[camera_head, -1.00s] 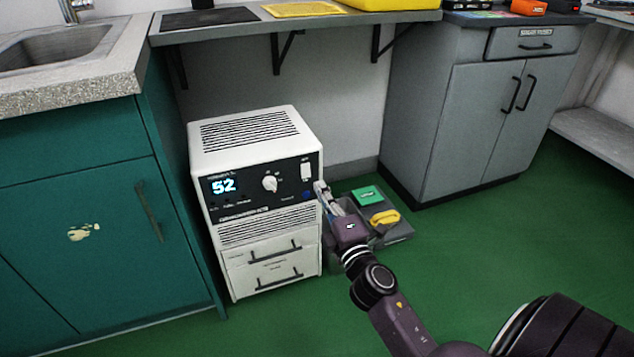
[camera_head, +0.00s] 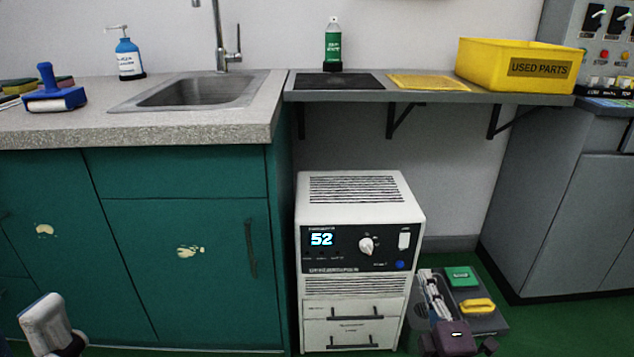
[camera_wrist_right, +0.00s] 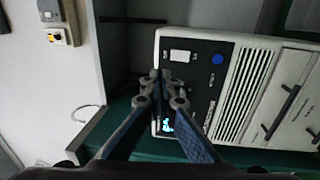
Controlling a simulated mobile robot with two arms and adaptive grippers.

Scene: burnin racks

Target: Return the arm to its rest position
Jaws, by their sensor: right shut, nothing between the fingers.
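My right gripper (camera_head: 430,286) is at the lower right of the head view, beside the right side of a white box-shaped unit (camera_head: 361,193) with a lit display reading 52. In the right wrist view the fingers of my right gripper (camera_wrist_right: 168,79) meet at the tips, with nothing held between them. The unit's panel (camera_wrist_right: 196,84) appears turned sideways behind the fingers, which cover part of it. In the head view I cannot tell whether the gripper touches the unit. My left gripper does not show.
A grey tray (camera_head: 489,321) on the floor right of the unit holds a green item (camera_head: 461,276) and a yellow item (camera_head: 477,306). A shelf (camera_head: 330,95) above carries a yellow bin (camera_head: 518,66). A green cabinet (camera_head: 180,240) stands left, a grey one (camera_head: 560,220) right.

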